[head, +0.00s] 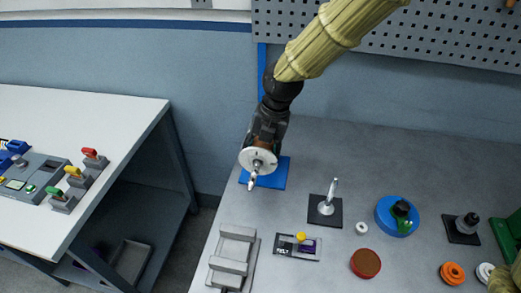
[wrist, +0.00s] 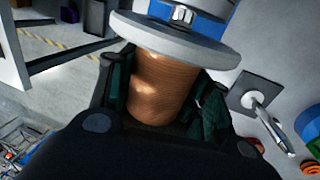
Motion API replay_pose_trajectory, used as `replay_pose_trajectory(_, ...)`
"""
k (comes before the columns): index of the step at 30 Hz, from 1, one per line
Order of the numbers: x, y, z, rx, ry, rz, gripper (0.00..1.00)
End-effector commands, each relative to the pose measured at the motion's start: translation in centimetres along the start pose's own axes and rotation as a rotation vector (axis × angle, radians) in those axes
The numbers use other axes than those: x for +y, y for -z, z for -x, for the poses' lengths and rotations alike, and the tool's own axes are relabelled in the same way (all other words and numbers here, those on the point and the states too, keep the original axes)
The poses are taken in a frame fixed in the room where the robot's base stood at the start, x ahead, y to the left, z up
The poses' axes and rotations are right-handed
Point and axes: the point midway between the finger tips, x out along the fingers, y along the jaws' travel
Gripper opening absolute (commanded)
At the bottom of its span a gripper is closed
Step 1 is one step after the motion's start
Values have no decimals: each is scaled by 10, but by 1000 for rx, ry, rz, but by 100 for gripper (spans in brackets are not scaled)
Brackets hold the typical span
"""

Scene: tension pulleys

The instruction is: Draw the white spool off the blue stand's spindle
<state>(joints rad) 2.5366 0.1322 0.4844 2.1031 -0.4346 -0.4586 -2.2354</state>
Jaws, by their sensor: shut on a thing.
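The white spool (head: 254,157) shows in the head view as a pale round flange facing the camera, with a brown wound body behind it. My gripper (head: 265,138) is shut on that body from above. In the wrist view the copper-brown winding of the spool (wrist: 160,85) sits between the two dark fingers, with a wide pale flange beyond it. The blue stand (head: 273,178) shows as a blue plate on the table, partly hidden by the spool. Its metal spindle (head: 252,183) pokes out past the flange's face. The spool appears to be around the spindle; how deep is hidden.
A dark base with an upright metal pin (head: 326,206) stands to the right. Further right are a white ring (head: 362,228), a blue disc (head: 386,218) and a red-brown round piece (head: 366,263). A grey fixture (head: 232,258) stands in front. The table's left edge is close by.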

Motion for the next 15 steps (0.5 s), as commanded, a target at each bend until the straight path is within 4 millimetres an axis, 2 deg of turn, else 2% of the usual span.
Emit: replay_pose_trajectory(15, 0, 8, 1, 0, 0, 0, 10)
